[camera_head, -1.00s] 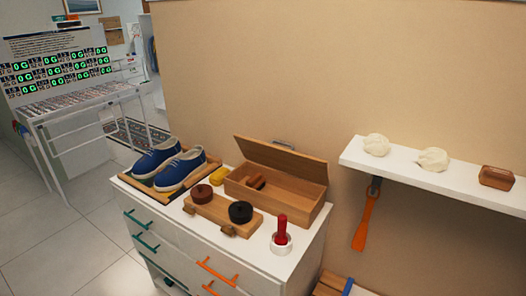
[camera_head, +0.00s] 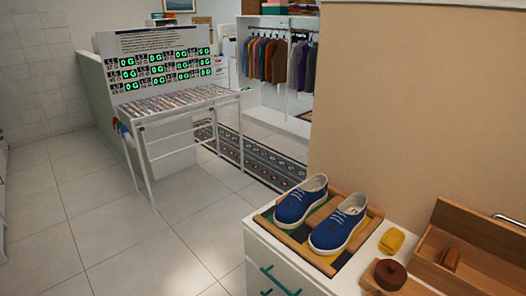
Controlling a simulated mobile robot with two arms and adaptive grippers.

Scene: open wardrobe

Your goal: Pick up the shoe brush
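A small brown block (camera_head: 449,259), which looks like a brush, lies inside the open wooden box (camera_head: 480,268) at the right edge of the view. The box lid is raised and the right part of the box is cut off. A pair of blue shoes (camera_head: 340,228) with white soles sits on a wooden-framed tray (camera_head: 292,243) on the white dresser (camera_head: 270,248). Neither of my grippers is in view.
A yellow item (camera_head: 392,241) and a round dark brown tin (camera_head: 390,274) stand between the shoes and the box. A white display table (camera_head: 185,112) stands at left. Tiled floor (camera_head: 110,205) is open in front. Hanging clothes (camera_head: 283,60) show behind.

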